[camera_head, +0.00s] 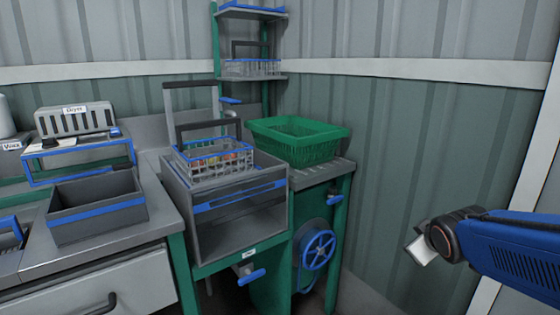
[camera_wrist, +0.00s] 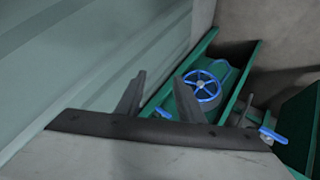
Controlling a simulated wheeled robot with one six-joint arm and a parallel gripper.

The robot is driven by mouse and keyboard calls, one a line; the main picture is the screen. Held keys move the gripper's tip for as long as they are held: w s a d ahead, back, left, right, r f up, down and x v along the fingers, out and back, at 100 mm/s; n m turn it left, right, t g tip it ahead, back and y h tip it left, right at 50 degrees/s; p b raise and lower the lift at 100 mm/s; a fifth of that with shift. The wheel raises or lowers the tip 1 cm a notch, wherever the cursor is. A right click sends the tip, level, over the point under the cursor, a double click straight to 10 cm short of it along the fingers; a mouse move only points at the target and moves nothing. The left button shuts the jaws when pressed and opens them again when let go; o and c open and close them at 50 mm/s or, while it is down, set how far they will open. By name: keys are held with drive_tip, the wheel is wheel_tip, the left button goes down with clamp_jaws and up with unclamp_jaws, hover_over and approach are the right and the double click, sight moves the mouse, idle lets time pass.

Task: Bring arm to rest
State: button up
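My arm (camera_head: 510,255) reaches in from the right edge of the head view, in front of the green corrugated wall. Its blue link ends in a dark joint with a pale part beyond it; the fingers cannot be made out there. In the wrist view my gripper (camera_wrist: 160,95) shows two dark fingers standing apart with nothing between them. Beyond them are the green stand and its blue handwheel (camera_wrist: 202,86), at a distance and not touched.
A wire basket (camera_head: 212,165) with reddish contents sits in the grey sink box (camera_head: 235,235). A green crate (camera_head: 298,140) stands right of it. The handwheel (camera_head: 318,250) is below. A grey bin (camera_head: 95,208) stands on the left counter. Space between stand and arm looks free.

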drive_tip(key=s+a+f+m+g+y, duration=0.1)
drive_tip(key=s+a+m+g, duration=0.1)
drive_tip(key=s, duration=0.9)
drive_tip(key=s+a+f+m+g+y, duration=0.1)
drive_tip(key=s+a+f+m+g, duration=0.1)
drive_tip(key=s, duration=0.9)
drive_tip(key=a+m+g, duration=0.1)
drive_tip(key=a+m, duration=0.1)
drive_tip(key=a, duration=0.1)
drive_tip(key=shift+a, duration=0.15)
drive_tip(key=shift+w+a, duration=0.1)
